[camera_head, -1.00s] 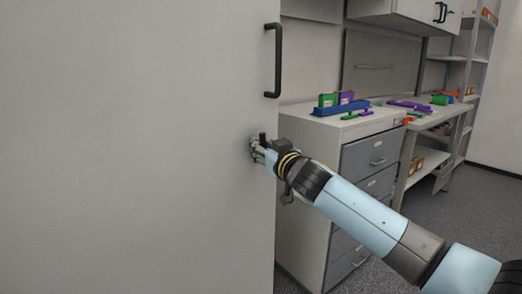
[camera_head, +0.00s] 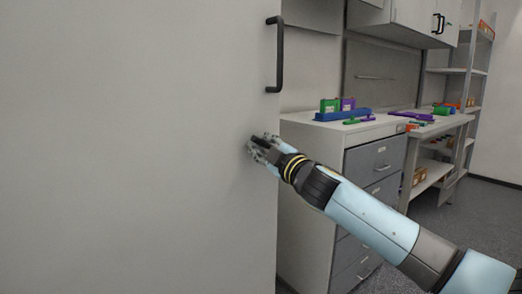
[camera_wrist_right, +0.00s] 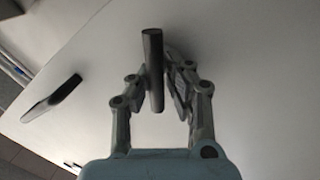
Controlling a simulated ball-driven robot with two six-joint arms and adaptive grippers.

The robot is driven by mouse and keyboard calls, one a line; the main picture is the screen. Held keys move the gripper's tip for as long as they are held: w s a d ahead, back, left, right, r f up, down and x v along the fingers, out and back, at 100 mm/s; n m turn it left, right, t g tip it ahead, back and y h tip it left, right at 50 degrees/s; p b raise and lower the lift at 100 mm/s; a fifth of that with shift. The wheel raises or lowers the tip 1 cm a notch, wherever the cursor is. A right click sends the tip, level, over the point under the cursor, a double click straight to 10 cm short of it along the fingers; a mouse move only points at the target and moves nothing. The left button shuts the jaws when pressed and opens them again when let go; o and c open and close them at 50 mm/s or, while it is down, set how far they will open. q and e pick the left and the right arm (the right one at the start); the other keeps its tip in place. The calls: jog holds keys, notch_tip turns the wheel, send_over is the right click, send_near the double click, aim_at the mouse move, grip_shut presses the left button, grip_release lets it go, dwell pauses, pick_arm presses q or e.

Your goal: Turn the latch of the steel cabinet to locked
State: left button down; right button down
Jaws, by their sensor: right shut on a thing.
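The steel cabinet's large pale grey door (camera_head: 120,150) fills the left of the head view. My right gripper (camera_head: 257,149) is at the door's right edge, below the cabinet's black handle (camera_head: 279,55). In the right wrist view, the dark bar of the latch (camera_wrist_right: 153,65) stands out between the two fingers of this gripper (camera_wrist_right: 156,80). The gripper is shut on the latch. In the head view the fingers partly cover the latch, which looks slanted. The black handle (camera_wrist_right: 50,97) also shows at the left of the wrist view. My left gripper is not in view.
To the right stands a grey drawer unit (camera_head: 372,160) with blue, green and purple parts on top. A workbench (camera_head: 430,127) and a shelf rack (camera_head: 470,75) stand farther back. Dark open floor (camera_head: 480,215) lies at the right.

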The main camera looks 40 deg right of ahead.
jog(key=n, duration=0.2)
jog(key=n+y, duration=0.1)
jog(key=n, duration=0.4)
jog(key=shift+r+t+y+b, duration=0.25)
jog(key=shift+t+y+b, duration=0.05)
jog(key=shift+y+b, duration=0.1)
jog(key=shift+n, duration=0.3)
jog(key=c, duration=1.4)
grip_release()
jog(key=shift+s+d, duration=0.1)
jog(key=shift+o, duration=0.6)
jog(key=shift+f, duration=0.2)
jog(key=shift+s+f, duration=0.1)
jog(key=shift+s, duration=0.05)
jog(key=r+v, duration=0.2)
jog(key=v, duration=1)
jog(key=shift+s+r, duration=0.25)
jog(key=shift+s, duration=0.35)
